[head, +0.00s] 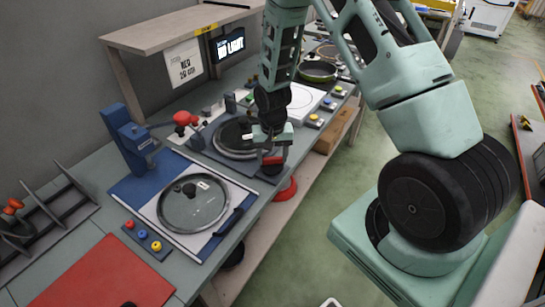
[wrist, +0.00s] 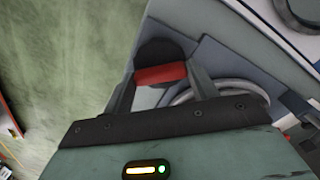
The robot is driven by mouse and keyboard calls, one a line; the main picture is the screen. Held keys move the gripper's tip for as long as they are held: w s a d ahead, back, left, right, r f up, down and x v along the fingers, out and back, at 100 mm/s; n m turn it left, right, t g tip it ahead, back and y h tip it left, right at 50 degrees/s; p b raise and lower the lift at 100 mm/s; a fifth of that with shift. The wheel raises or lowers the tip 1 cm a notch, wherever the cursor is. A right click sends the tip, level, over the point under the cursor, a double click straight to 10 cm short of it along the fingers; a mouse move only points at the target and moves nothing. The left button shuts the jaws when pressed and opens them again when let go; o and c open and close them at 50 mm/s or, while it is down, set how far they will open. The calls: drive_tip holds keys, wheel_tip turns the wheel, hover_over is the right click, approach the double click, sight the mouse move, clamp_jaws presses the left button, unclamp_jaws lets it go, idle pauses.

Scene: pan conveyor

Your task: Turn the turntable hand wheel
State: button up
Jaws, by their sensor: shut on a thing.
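My gripper (head: 272,160) is over the front edge of the bench, next to a station with a dark round lidded pan (head: 232,138). In the wrist view my gripper (wrist: 162,78) is shut on a red handle (wrist: 160,73), which spans between its two fingers. A dark round part (wrist: 158,48) lies just beyond the handle.
A nearer station holds a glass-lidded pan (head: 193,203) on a blue and white base, beside a blue press (head: 128,140). A red mat (head: 105,272) lies at the front left. A red round object (head: 286,189) shows below the bench edge. The green floor (head: 310,240) is open.

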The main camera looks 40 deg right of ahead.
sight(272, 158)
drive_tip(key=n, duration=1.2)
drive_tip(key=shift+n, duration=0.3)
idle(0.4)
drive_tip(key=o, duration=1)
wheel_tip(272, 158, up, 17)
drive_tip(key=b, duration=0.1)
drive_tip(key=shift+r, duration=0.2)
